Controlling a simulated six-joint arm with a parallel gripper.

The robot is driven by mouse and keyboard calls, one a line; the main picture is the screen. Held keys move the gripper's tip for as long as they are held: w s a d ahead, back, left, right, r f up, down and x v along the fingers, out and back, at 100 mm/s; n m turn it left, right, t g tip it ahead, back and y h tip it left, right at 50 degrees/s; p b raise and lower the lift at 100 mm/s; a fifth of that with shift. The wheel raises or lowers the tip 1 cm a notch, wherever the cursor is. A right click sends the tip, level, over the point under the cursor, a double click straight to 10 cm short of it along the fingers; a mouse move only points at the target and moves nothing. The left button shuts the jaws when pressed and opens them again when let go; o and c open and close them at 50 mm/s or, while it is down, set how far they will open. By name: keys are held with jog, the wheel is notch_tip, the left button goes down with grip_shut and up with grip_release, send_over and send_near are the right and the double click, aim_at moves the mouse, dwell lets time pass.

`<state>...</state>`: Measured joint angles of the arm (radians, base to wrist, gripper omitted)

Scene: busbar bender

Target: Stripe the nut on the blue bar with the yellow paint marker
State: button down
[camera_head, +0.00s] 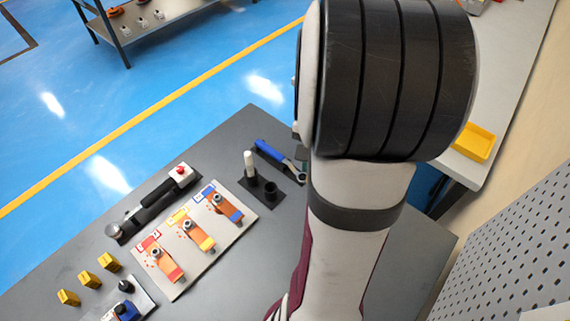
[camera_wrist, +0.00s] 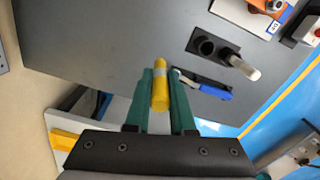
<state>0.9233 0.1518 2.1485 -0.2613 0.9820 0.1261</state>
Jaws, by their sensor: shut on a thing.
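My gripper (camera_wrist: 161,100) is shut on the yellow paint marker (camera_wrist: 160,80), which sticks out between the two green fingers in the wrist view. In the head view my arm hides the gripper and the marker. The blue bar (camera_head: 230,210) is copper-coloured with a blue end and lies at the right end of a white board. Its nut (camera_head: 217,197) is a small grey piece on the bar. In the wrist view only part of a copper bar by a blue label (camera_wrist: 276,25) shows at the top right. My gripper is apart from the bar and the nut.
A black holder (camera_head: 262,201) has a white marker (camera_head: 250,163) in one cup and an empty cup (camera_head: 270,188). A blue-handled wrench (camera_head: 272,153) lies beside it. The red bar (camera_head: 165,262) and yellow bar (camera_head: 193,232) share the white board (camera_head: 170,285). Yellow blocks (camera_head: 88,279) stand at left.

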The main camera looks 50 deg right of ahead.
jog(key=shift+s+d+r, duration=0.1)
jog(key=shift+s+r, duration=0.1)
jog(key=shift+r, duration=0.35)
jog(key=w+a+r, duration=0.2)
jog(key=w+a, duration=1.4)
jog(key=shift+a+f, duration=0.15)
jog(key=shift+f, duration=2.5)
jog(key=shift+f, duration=0.3)
jog(key=shift+d, duration=0.85)
jog(key=shift+r, duration=0.1)
